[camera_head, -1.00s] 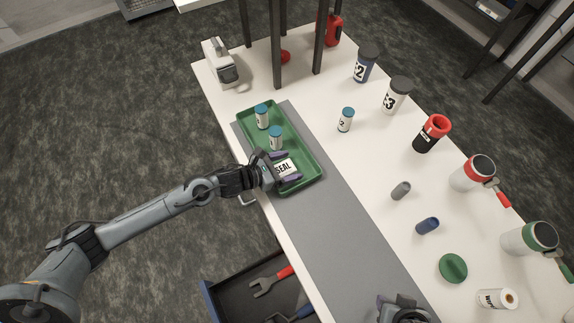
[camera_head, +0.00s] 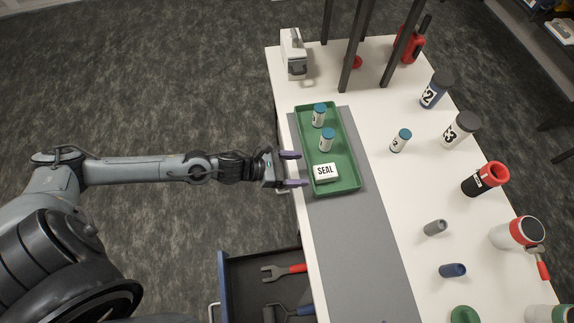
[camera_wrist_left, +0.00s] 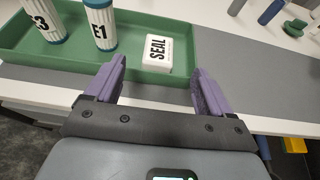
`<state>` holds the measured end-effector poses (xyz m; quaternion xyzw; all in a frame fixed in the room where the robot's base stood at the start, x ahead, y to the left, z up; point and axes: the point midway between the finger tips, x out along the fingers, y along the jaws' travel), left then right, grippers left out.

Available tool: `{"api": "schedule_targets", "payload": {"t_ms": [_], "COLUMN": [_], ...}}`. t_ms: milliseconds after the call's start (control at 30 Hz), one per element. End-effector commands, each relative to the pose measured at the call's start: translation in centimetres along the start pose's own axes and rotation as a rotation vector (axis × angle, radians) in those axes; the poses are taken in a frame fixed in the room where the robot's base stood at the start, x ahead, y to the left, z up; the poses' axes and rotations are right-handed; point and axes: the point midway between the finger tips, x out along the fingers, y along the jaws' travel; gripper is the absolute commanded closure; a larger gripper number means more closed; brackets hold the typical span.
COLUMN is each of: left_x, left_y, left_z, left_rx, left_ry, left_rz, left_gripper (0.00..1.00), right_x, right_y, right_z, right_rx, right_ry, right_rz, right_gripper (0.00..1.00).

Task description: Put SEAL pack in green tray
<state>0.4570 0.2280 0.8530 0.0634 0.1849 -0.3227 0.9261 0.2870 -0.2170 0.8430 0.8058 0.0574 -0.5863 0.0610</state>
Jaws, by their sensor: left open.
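The white SEAL pack (camera_head: 325,171) lies in the near end of the green tray (camera_head: 346,181), with its label facing up. It also shows in the left wrist view (camera_wrist_left: 157,50), inside the tray wall. Two teal-capped vials (camera_head: 319,114) (camera_head: 327,139) stand in the same tray behind it. My left gripper (camera_head: 297,169) is open and empty, just left of the tray and apart from the pack. Its purple fingers show in the left wrist view (camera_wrist_left: 158,88) with nothing between them. My right gripper is not in view.
The tray sits on a grey mat (camera_head: 360,243) on the white table. Another teal-capped vial (camera_head: 400,140) stands to the right. An open drawer (camera_head: 268,283) with tools is below the table's left edge. Dark posts (camera_head: 356,48) rise at the back.

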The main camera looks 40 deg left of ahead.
Motion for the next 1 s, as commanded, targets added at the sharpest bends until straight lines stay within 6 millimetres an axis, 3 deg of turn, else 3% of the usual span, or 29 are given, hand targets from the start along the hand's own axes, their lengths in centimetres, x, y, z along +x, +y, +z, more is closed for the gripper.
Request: {"api": "schedule_targets", "payload": {"t_ms": [167, 267, 367, 567, 800, 967, 1000], "left_x": [0.2, 0.8, 1.2, 0.0, -5.0, -8.4, -9.1], "left_y": [-0.8, -1.8, -3.1, -5.3, -7.7, -9.5, -9.9], "left_z": [0.1, 0.3, 0.4, -0.2, -2.9, -4.6, -4.9], "left_rx": [-0.122, -0.329, -0.646, -1.497, -2.449, -2.85, 2.811], "left_ry": [0.003, 0.008, 0.012, -0.031, -0.227, -0.418, 0.447], "left_rz": [0.028, 0.079, 0.163, 0.433, 0.877, 1.17, -1.188], "left_gripper": [0.18, 0.18, 0.18, 0.18, 0.18, 0.18, 0.18], "right_x": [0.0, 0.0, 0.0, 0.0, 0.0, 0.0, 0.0], "right_y": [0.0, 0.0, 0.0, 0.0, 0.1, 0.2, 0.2], "right_z": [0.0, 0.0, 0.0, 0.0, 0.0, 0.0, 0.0], "right_rx": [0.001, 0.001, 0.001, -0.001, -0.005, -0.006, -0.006], "right_ry": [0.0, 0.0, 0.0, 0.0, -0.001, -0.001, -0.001], "right_rz": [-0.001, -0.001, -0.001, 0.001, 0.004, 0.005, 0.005], "right_gripper": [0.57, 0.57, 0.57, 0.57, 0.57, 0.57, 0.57]}}
